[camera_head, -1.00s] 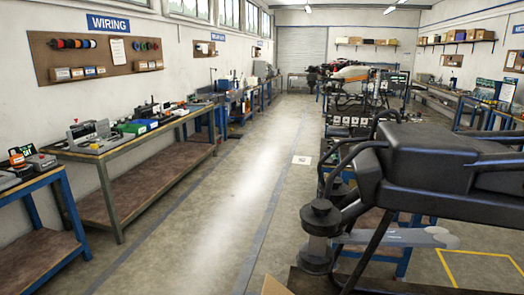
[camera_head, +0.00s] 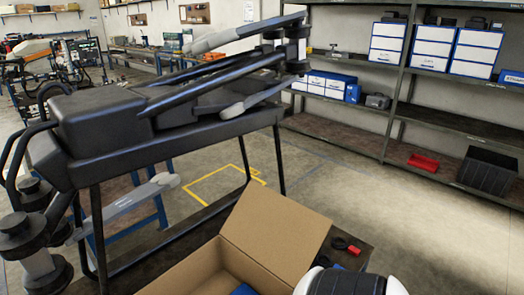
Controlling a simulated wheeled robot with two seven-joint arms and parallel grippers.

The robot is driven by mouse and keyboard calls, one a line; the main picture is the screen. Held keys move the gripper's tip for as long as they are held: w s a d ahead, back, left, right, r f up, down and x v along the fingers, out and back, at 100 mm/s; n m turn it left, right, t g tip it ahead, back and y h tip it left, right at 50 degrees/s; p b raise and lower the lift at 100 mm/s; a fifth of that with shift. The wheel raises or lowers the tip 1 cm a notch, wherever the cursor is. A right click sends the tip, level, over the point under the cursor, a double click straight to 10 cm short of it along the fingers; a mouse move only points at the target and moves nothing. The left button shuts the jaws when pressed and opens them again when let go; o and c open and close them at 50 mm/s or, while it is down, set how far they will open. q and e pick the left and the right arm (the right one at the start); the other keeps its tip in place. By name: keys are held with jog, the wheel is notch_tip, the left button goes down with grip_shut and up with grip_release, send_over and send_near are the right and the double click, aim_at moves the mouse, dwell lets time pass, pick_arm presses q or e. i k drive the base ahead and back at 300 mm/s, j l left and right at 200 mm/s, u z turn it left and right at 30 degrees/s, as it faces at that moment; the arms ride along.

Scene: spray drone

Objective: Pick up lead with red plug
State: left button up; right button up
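A small black looped item (camera_head: 339,243) with a red end (camera_head: 354,250) lies on the dark tabletop (camera_head: 352,262), just right of an open cardboard box. It looks like a lead with a red plug, but it is too small to be sure. A white and black rounded part, which looks like part of my own arm, shows at the bottom edge below it. Neither of my grippers can be made out in the head view.
The open cardboard box (camera_head: 275,225) holds something blue (camera_head: 243,290). A large black drone (camera_head: 110,115) with folded arms stands on a frame at the left. Shelves (camera_head: 440,125) with blue and white drawer boxes and a red tray (camera_head: 423,162) line the right wall. Open floor lies between.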

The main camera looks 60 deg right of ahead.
aim_at(355, 251)
jog(key=z, duration=0.45)
jog(key=k+z, duration=0.15)
jog(key=z, duration=0.7)
jog(key=k+z, duration=0.1)
jog(key=z, duration=0.3)
jog(key=l+z, duration=0.1)
jog(key=z, duration=0.35)
jog(key=k+l+z, duration=0.1)
jog(key=z, duration=0.35)
jog(key=i+l+u, duration=0.25)
jog(key=i+l, duration=0.2)
jog(key=l, duration=0.15)
jog(key=i+l+u, duration=0.15)
jog(key=l, duration=0.2)
jog(key=i+l+u, duration=0.1)
jog(key=i+l, duration=0.15)
jog(key=i+l+u, duration=0.15)
jog(key=l, duration=0.3)
jog(key=i+l+u, duration=0.1)
jog(key=l, duration=0.3)
jog(key=i+l+u, duration=0.15)
jog(key=l, duration=0.25)
jog(key=i, duration=0.05)
